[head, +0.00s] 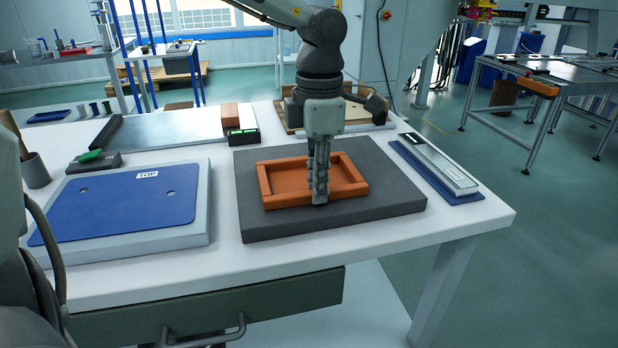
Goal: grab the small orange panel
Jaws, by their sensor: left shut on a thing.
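The small orange panel (285,178) is a shallow rectangular piece with a raised rim. It lies flat on a dark grey foam pad (400,205) on the white table. My left gripper (319,196) points straight down over the panel and is shut on it, with the fingertips at the near rim, right of its middle. The fingers hide a part of the rim and floor behind them. My right gripper is not in view.
A blue panel marked TOP (120,208) lies on a light grey block at left. A flat silver bar (438,165) lies on a blue mat at right. Behind stand a grey plate (170,128), a cardboard tray (355,113) and small boxes (240,118). A cup (35,170) stands far left.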

